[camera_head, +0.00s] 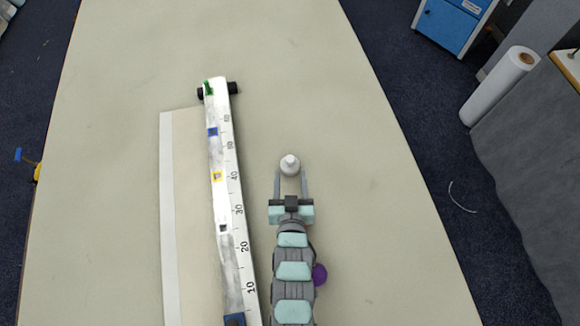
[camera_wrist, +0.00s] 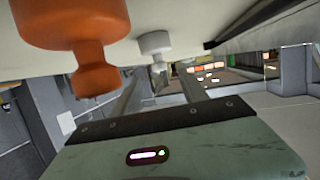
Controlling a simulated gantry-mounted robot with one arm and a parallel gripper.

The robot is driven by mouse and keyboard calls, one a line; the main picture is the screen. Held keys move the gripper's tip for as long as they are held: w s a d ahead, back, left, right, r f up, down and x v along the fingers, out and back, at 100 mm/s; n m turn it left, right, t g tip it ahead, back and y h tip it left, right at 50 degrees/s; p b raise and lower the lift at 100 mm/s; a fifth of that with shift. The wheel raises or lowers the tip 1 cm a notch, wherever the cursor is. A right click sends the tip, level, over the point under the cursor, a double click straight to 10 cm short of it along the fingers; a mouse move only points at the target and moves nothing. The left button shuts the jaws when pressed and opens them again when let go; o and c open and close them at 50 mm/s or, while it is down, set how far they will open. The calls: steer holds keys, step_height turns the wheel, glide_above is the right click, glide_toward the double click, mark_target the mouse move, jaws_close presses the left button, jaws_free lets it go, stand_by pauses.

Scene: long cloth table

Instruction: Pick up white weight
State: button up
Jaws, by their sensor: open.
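The white weight (camera_head: 290,165) stands on the cloth table in the head view, a round body with a small knob on top. My gripper (camera_head: 290,172) is open, its two thin fingers pointing up the picture, with the weight at the fingertips, between or just beyond them. In the wrist view, the white weight (camera_wrist: 155,44) shows small and upside down past my open gripper (camera_wrist: 158,74). I cannot tell whether either finger touches it.
A large orange weight (camera_wrist: 75,25) is close in the wrist view. A purple round object (camera_head: 320,274) lies beside my arm. A long marked ruler track (camera_head: 228,170) with a board (camera_head: 183,220) runs left of my arm. The cloth table (camera_head: 370,120) is clear beyond and to the right.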

mark_target(290, 164)
steer(key=p+x, duration=0.2)
steer(key=x, duration=0.8)
steer(key=shift+w+p, duration=0.4)
jaws_close()
steer(key=shift+r, duration=0.1)
stand_by(1.0)
